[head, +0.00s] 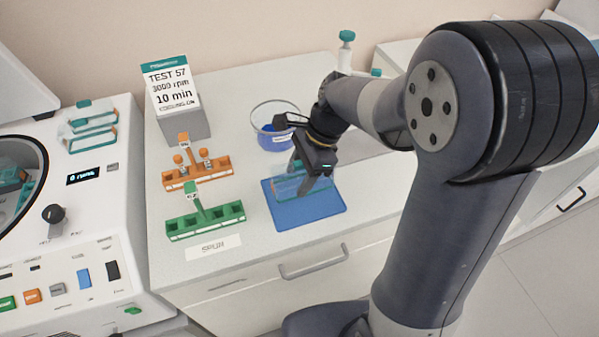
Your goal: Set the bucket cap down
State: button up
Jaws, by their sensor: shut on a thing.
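The bucket cap (287,187) is a clear, boxy piece with a teal tint and an orange end. It is at the blue mat (313,211), over the mat's back left part. My gripper (304,186) points down and is shut on the cap. The fingers hide part of the cap. I cannot tell whether the cap touches the mat or is held just above it.
A glass bowl with blue contents (275,130) stands behind the mat. An orange rack (197,172) and a green rack (206,219) stand to the left, near a "SPIN" label (213,247). Similar clear caps (92,130) lie on the white centrifuge (95,220).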

jog(key=shift+f, duration=0.35)
jog(key=shift+f, duration=0.3)
jog(key=shift+f, duration=0.15)
dwell(0.5)
jog(key=shift+f+b, duration=0.3)
jog(key=shift+f, duration=0.1)
jog(key=shift+f, duration=0.3)
dwell(0.4)
jog(key=shift+f, duration=0.3)
jog(key=o, duration=1)
jog(key=shift+o, duration=0.2)
